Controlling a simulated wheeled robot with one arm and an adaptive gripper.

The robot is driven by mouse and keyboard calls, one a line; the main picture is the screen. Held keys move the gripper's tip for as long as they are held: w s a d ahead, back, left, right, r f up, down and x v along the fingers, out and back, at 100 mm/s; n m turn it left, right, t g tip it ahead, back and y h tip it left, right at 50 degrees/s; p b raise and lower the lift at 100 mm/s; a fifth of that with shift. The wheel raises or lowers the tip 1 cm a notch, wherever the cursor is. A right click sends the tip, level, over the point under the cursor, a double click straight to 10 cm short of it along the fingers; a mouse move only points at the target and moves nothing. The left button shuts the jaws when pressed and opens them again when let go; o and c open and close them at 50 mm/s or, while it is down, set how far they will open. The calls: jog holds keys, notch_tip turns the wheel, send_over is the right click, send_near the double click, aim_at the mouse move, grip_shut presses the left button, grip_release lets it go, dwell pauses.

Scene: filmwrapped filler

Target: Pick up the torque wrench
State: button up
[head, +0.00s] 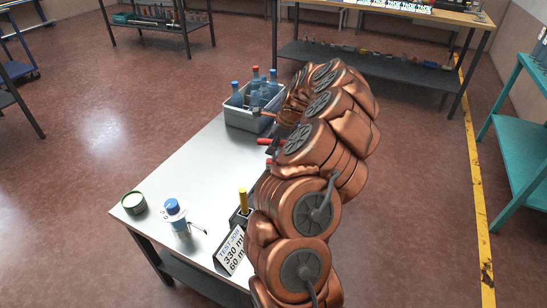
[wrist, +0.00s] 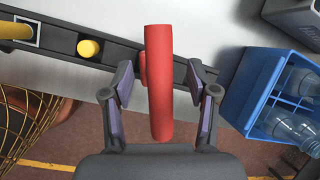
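A long red handle (wrist: 160,85) stands out in the middle of the wrist view, over a black rack (wrist: 115,52). It may be the torque wrench's handle; its far end and any metal head are hidden. My gripper (wrist: 162,100) is open, with one purple-padded finger on each side of the red handle and a visible gap on both sides. In the head view my copper-coloured arm hides most of the gripper and the rack. A bit of red (head: 264,141) shows beside the arm there, and I cannot tell whether it is the same handle.
Yellow-handled tools (wrist: 89,48) stand in the rack. A blue crate (wrist: 240,90) with clear bottles is close on the right in the wrist view. On the metal table (head: 190,165) are a grey bin (head: 241,118), a blue-capped bottle (head: 176,216), a green tin (head: 134,203) and a sign (head: 231,250).

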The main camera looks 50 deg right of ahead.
grip_shut()
dwell(0.3)
dwell(0.3)
